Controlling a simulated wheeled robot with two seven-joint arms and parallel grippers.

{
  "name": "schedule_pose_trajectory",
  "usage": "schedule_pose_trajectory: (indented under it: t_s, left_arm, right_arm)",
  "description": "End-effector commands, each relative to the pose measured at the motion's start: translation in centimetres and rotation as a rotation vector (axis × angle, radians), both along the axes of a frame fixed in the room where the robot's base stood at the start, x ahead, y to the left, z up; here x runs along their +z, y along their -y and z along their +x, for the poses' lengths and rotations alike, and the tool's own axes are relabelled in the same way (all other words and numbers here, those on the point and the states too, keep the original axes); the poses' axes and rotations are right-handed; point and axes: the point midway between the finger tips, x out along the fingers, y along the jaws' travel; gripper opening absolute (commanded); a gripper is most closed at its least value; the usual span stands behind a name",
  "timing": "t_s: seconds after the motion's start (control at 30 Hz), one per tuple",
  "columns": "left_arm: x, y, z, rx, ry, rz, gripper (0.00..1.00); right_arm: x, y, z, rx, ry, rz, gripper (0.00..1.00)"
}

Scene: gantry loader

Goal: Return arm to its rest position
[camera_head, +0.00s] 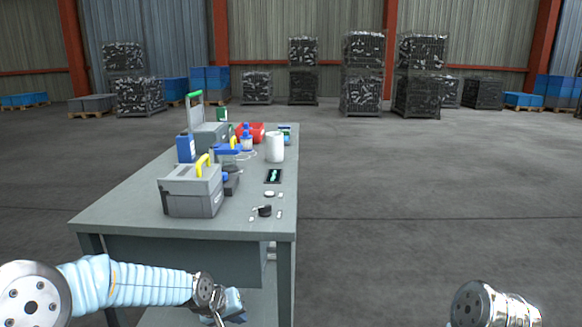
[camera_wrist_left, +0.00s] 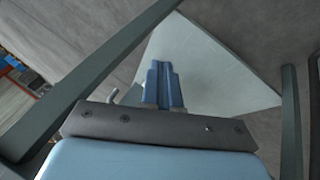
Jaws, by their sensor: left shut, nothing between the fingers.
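My left arm comes in from the lower left in the head view, in a pale blue ribbed sleeve. Its left gripper (camera_head: 232,308) is low, in front of the table's near side and below the tabletop. In the left wrist view the two blue fingers of the left gripper (camera_wrist_left: 163,84) are together, with nothing between them. Of my right arm only a silvery link shows at the lower right of the head view; its gripper is out of view.
The grey table (camera_head: 130,206) holds a grey toolbox (camera_head: 191,192) with a yellow handle, a white roll (camera_head: 275,147), a blue bottle (camera_head: 246,139), a red item (camera_head: 257,131) and small parts. Table legs stand near the left gripper. The floor right of the table is clear.

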Motion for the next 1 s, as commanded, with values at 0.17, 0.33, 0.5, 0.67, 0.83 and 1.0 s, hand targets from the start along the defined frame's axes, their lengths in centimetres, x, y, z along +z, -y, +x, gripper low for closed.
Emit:
schedule_pose_trajectory:
  t_s: [0.17, 0.33, 0.5, 0.67, 0.83, 1.0]
  left_arm:
    - [-14.0, 1.2, -8.6, -0.073, -0.157, 0.001, 0.00]
    - [-21.9, 1.8, -18.4, -0.124, -0.273, 0.003, 0.00]
    - [-24.8, 2.0, -24.9, -0.154, -0.338, 0.009, 0.00]
    - [-25.4, 2.0, -26.7, -0.163, -0.353, 0.011, 0.00]
    - [-25.3, 2.0, -26.6, -0.163, -0.353, 0.011, 0.00]
    - [-25.3, 2.0, -26.5, -0.163, -0.351, 0.011, 0.00]
  right_arm:
    - [0.0, -0.4, -0.2, 0.007, -0.003, 0.005, 0.43]
    - [0.0, -0.7, -0.3, 0.012, -0.005, 0.010, 0.43]
    - [0.0, -0.9, -0.3, 0.015, -0.006, 0.013, 0.43]
    - [0.0, -0.9, -0.4, 0.016, -0.006, 0.013, 0.43]
    - [-0.1, -0.9, -0.4, 0.016, -0.006, 0.013, 0.43]
    - [-0.1, -0.9, -0.4, 0.016, -0.006, 0.013, 0.43]
